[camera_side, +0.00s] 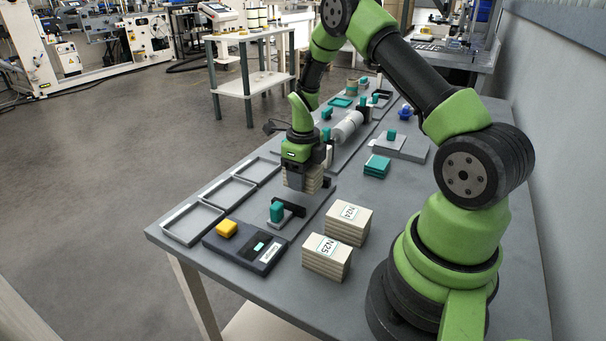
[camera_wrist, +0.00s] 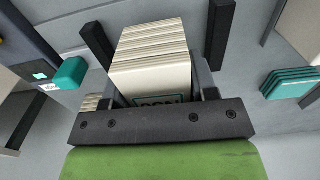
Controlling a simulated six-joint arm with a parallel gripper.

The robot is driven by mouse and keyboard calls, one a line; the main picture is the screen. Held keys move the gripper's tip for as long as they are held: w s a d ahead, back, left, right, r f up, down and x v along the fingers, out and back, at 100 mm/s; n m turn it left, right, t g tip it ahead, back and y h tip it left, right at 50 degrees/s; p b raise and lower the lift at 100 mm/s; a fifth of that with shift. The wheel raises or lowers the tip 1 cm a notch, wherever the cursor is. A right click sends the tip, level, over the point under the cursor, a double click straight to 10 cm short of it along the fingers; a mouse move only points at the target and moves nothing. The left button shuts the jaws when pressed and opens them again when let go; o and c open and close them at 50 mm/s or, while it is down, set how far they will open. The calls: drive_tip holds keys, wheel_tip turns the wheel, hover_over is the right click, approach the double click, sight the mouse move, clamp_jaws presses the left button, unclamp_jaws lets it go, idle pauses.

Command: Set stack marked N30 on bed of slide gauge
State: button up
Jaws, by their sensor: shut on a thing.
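My gripper (camera_side: 303,182) is shut on a cream layered stack (camera_side: 316,183) over the slide gauge. In the wrist view the stack (camera_wrist: 152,50) sits between the grey fingers of my gripper (camera_wrist: 158,82). Its label is partly hidden by the gripper's dark bar; it looks like N30, upside down. The slide gauge has a grey base (camera_side: 312,212), a black jaw (camera_side: 289,207) and a teal knob (camera_side: 277,211). In the wrist view black jaws stand left (camera_wrist: 97,45) and right (camera_wrist: 220,35) of the stack, apart from it. I cannot tell whether the stack touches the bed.
Stacks N24 (camera_side: 348,222) and N25 (camera_side: 327,259) stand close to the gauge. Empty grey trays (camera_side: 193,240) line the left edge. Teal plates (camera_side: 377,166) lie to the right.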

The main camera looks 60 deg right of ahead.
drive_tip(key=shift+f, duration=1.5)
idle(0.9)
drive_tip(key=o, duration=1.3)
drive_tip(key=shift+o, duration=0.2)
drive_tip(key=shift+r, duration=4.05)
